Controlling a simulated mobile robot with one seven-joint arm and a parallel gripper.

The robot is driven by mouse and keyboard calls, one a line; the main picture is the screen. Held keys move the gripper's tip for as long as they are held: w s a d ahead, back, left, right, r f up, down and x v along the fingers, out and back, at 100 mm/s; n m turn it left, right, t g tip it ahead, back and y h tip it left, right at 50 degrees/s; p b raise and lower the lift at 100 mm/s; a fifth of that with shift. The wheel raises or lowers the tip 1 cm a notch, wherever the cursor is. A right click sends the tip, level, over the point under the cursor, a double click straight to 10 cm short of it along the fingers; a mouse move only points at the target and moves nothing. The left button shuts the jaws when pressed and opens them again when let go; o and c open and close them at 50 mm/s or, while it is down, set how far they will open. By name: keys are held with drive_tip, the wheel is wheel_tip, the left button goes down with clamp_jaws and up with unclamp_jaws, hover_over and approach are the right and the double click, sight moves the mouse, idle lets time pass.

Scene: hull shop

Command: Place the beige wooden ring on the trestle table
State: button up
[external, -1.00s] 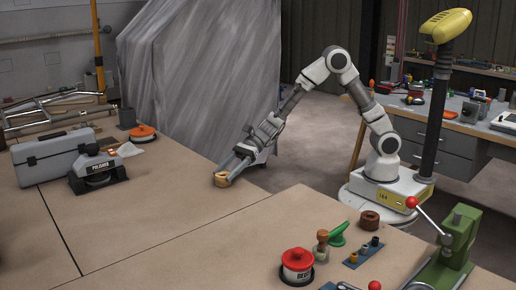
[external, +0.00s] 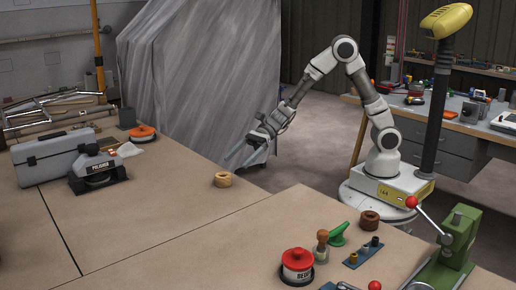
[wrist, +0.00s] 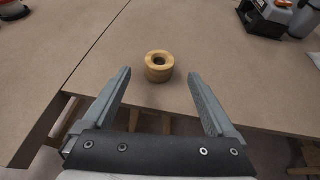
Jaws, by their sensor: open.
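The beige wooden ring (external: 223,180) lies flat on the trestle table (external: 165,205), close to the table's edge nearest my arm. In the wrist view the ring (wrist: 159,66) sits just beyond and between my fingertips, with its hole facing up. My gripper (external: 238,160) is open and empty, up and to the right of the ring in the external view. In the wrist view both fingers of my gripper (wrist: 161,76) are spread apart, and neither touches the ring.
The tabletop around the beige ring is clear.

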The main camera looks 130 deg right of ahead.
drive_tip(key=p+v, duration=0.1)
drive_tip(key=v, duration=0.4)
drive_tip(key=shift+s+d, duration=0.1)
idle(0.3)
drive_tip(key=a+r+n+g+y, duration=0.25)
drive_tip(key=a+n, duration=0.35)
drive_tip(key=a, duration=0.3)
drive_tip(key=a+r+n+g+y, duration=0.1)
drive_tip(key=a+r+n+y, duration=0.3)
drive_tip(key=a, duration=0.5)
drive_tip(key=s+a+r+n+g+h, duration=0.1)
drive_tip(key=s+a+r+n+g, duration=0.2)
drive_tip(key=a+n, duration=0.45)
drive_tip(key=s+a+r+n+g+h, duration=0.1)
drive_tip(key=s+a+n+g, duration=0.1)
drive_tip(key=s+a+n, duration=0.45)
drive_tip(key=s+d+f+n+h, duration=0.1)
drive_tip(key=s+d+n+h, duration=0.4)
drive_tip(key=s+n, duration=0.5)
wheel_tip(320, 180, up, 20)
drive_tip(key=h+p, duration=0.1)
drive_tip(key=p, duration=1.9)
drive_tip(key=shift+s+r+t+p, duration=0.25)
drive_tip(key=shift+s+t+p, duration=0.1)
drive_tip(key=shift+s, duration=0.05)
